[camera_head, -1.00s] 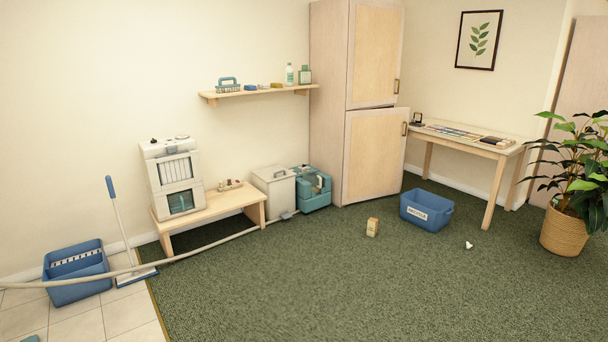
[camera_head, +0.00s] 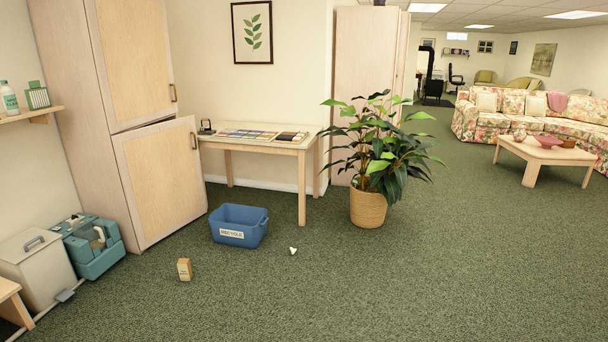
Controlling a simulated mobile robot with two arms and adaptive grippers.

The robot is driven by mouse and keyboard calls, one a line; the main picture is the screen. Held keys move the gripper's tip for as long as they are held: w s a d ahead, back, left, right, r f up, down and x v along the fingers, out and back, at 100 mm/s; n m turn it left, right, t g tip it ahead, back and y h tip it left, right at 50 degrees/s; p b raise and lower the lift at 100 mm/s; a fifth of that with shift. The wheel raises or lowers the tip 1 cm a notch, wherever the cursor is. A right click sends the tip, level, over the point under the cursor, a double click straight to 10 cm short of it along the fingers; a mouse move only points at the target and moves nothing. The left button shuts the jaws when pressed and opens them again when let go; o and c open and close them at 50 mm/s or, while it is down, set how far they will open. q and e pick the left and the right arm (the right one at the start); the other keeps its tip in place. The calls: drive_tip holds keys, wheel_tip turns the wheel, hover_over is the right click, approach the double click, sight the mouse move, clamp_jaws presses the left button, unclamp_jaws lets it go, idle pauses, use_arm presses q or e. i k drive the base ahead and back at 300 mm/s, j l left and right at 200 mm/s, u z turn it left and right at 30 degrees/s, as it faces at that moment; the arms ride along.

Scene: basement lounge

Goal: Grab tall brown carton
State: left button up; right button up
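A small tan-brown carton (camera_head: 184,269) stands upright on the green carpet at the lower left, in front of the tall cabinet and the blue bin. It has a pale label on its front. Neither of my grippers shows in the head view.
A blue recycle bin (camera_head: 239,226) stands behind and right of the carton, and a small white item (camera_head: 293,251) lies near it. A tall cabinet (camera_head: 148,180) has its lower door ajar. A teal machine (camera_head: 92,247) stands at left. A potted plant (camera_head: 368,207) is right. Open carpet lies in front.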

sight(184, 265)
drive_tip(key=i+u, duration=0.25)
drive_tip(key=i, duration=0.35)
drive_tip(key=i+l+u, duration=0.2)
drive_tip(key=i, duration=0.35)
drive_tip(key=i+l+u, duration=0.1)
drive_tip(key=i+u, duration=0.15)
drive_tip(key=i, duration=0.35)
